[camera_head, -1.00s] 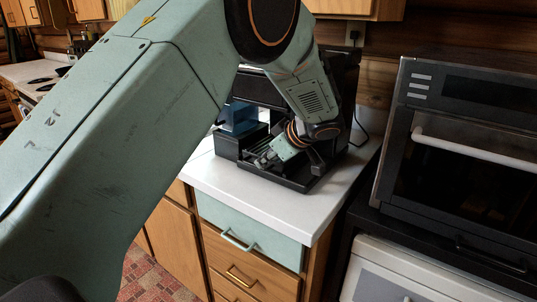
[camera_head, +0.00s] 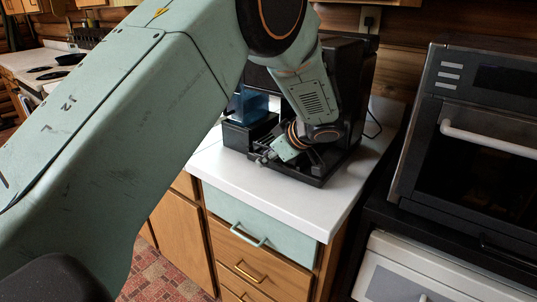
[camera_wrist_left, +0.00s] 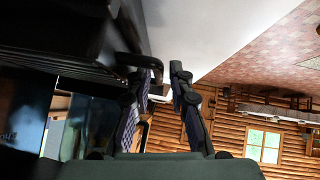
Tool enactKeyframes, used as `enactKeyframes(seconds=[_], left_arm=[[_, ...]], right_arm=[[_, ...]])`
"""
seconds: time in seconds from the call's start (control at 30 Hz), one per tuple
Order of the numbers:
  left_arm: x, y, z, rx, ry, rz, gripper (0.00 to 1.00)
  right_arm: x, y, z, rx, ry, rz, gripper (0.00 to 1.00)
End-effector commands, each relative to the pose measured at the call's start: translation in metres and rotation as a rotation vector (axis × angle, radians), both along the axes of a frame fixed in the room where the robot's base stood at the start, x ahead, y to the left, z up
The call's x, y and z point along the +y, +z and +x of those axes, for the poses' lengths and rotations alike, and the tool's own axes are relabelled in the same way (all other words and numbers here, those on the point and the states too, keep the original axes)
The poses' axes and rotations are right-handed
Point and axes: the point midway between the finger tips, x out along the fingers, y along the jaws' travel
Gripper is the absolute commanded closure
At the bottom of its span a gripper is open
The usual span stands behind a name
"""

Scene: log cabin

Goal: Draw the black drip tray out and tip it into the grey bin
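The black coffee machine (camera_head: 343,75) stands on the white counter. The black drip tray (camera_head: 317,178) appears to be the low front part at its base, partly hidden by my arm. My left gripper (camera_head: 264,159) is low at the machine's front, by the tray. In the left wrist view the two fingers (camera_wrist_left: 162,80) stand apart. A curved black handle (camera_wrist_left: 142,61) shows at the left fingertip; I cannot tell whether it lies between the fingers. The grey bin is not in view. My right gripper is not in view.
A blue water container (camera_head: 251,104) is at the machine's left side. A dark oven (camera_head: 480,130) stands to the right. The white counter (camera_head: 245,181) is clear in front of the machine, above a pale green drawer (camera_head: 262,228).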

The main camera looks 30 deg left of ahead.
Motion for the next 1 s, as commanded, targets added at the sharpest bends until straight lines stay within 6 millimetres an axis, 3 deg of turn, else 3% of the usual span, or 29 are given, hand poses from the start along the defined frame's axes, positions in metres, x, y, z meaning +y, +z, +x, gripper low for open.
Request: enactKeyframes(seconds=[0.23, 0.5, 1.0], left_arm=[[-0.0009, 0.0001, -0.0002, 0.000, -0.001, 0.001, 0.79], [-0.0002, 0.0000, 0.0002, 0.000, -0.001, 0.000, 1.00], [0.0009, -0.0009, 0.0007, 0.001, -0.002, -0.001, 1.00]], right_arm=[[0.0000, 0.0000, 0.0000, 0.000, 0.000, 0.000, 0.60], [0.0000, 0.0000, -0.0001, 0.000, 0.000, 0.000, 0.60], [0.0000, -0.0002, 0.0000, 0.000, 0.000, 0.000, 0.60]])
